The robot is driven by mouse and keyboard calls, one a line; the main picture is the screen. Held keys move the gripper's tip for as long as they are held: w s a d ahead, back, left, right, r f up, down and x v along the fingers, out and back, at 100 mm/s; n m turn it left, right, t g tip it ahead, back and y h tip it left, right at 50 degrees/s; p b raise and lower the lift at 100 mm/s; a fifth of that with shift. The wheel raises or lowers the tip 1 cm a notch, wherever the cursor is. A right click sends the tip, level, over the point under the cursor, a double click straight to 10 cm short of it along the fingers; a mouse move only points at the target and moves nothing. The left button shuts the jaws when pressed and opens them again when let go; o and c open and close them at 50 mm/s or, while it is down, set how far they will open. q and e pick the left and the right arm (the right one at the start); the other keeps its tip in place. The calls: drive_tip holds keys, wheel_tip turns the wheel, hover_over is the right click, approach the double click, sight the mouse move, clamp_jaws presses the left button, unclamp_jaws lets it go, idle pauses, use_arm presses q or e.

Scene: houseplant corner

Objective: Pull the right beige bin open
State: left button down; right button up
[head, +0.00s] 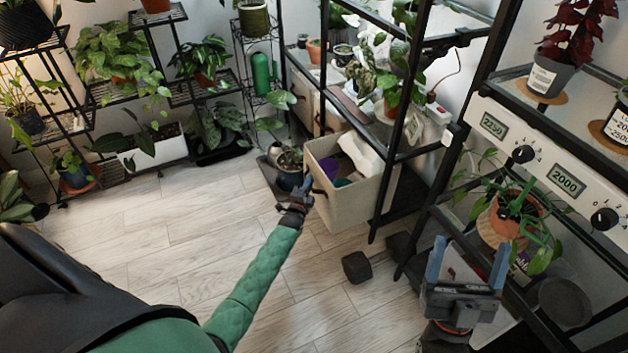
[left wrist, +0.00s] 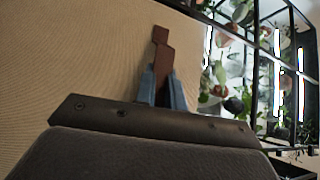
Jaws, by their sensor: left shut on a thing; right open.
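The right beige bin (head: 342,203) sticks out of the lower level of the black shelf, its open top showing white cloth and purple and green items. Its beige front fills much of the left wrist view (left wrist: 60,70). My left gripper (head: 303,188) is at the bin's front. In the left wrist view its fingers (left wrist: 162,88) are shut on a brown handle strap (left wrist: 161,55). My right gripper (head: 468,262) is open and empty at the lower right, in front of the right-hand rack.
Another beige bin (head: 329,118) sits further back in the shelf. A potted plant (head: 289,167) stands on the floor close to the bin's left side. A dark block (head: 356,267) lies on the floor in front. The wooden floor (head: 150,240) to the left is clear.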

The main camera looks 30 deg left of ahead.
use_arm(q)
drive_tip(key=shift+s+a+f+p, duration=0.1)
drive_tip(key=shift+s+a+p, duration=0.1)
drive_tip(key=shift+s+a, duration=0.25)
drive_tip(key=shift+s+a+p, duration=0.2)
drive_tip(key=shift+s, duration=0.35)
use_arm(e)
drive_tip(key=w+a+f+g+h, duration=0.1)
drive_tip(key=w+f+g, duration=0.3)
drive_tip(key=f, duration=0.5)
drive_tip(key=shift+w+a+f, duration=0.3)
drive_tip(key=shift+w+a, duration=0.1)
use_arm(q)
drive_tip(key=c, duration=1.8)
unclamp_jaws()
drive_tip(key=shift+o, duration=0.2)
drive_tip(key=shift+s, duration=0.1)
drive_tip(key=s+d+f+p, duration=0.1)
drive_tip(key=s, duration=0.6)
drive_tip(key=shift+s, duration=0.2)
use_arm(e)
wheel_tip(320, 180, down, 10)
drive_tip(key=w+a+g+h, duration=0.1)
drive_tip(key=g, duration=0.2)
drive_tip(key=shift+w+m+g, duration=0.3)
drive_tip(key=shift+w+g, duration=0.1)
